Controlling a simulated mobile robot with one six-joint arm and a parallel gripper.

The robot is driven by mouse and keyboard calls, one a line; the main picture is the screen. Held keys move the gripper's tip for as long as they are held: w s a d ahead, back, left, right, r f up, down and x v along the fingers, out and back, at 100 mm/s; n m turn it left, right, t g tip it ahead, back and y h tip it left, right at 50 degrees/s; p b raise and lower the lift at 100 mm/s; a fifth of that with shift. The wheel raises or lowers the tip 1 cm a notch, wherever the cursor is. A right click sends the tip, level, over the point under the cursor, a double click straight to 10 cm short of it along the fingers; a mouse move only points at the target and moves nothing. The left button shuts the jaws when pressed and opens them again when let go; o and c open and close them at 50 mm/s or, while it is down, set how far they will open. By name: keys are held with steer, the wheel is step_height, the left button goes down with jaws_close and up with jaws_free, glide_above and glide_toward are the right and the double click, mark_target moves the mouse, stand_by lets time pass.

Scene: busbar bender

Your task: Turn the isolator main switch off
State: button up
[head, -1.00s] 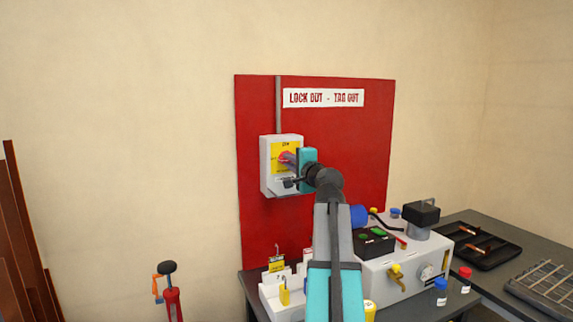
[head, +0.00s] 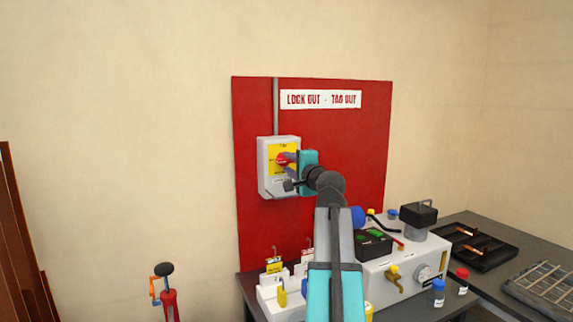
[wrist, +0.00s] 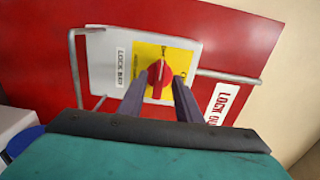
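The isolator main switch (head: 265,178) is a grey box with a yellow plate and a red rotary knob (head: 281,159), mounted on a red board. In the wrist view the knob (wrist: 160,78) shows between the two fingers of my gripper (wrist: 162,80), its grip bar pointing up and down in that picture. The fingers are apart, one on each side of the knob, with a visible gap around the bar. In the head view my gripper (head: 290,161) is in front of the box, coming from the right. Contact with the knob cannot be told.
A white "LOCK OUT - TAG OUT" sign (head: 321,99) is above the box. A grey pipe (head: 276,105) runs up from it. Below, padlocks (head: 282,292) hang on a white stand beside a grey machine (head: 405,270) on a dark table. A red-handled tool (head: 167,298) is at lower left.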

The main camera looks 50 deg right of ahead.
steer(key=b+v, duration=0.1)
steer(key=v, duration=1)
steer(key=shift+s+a, duration=0.2)
steer(key=shift+s, duration=0.15)
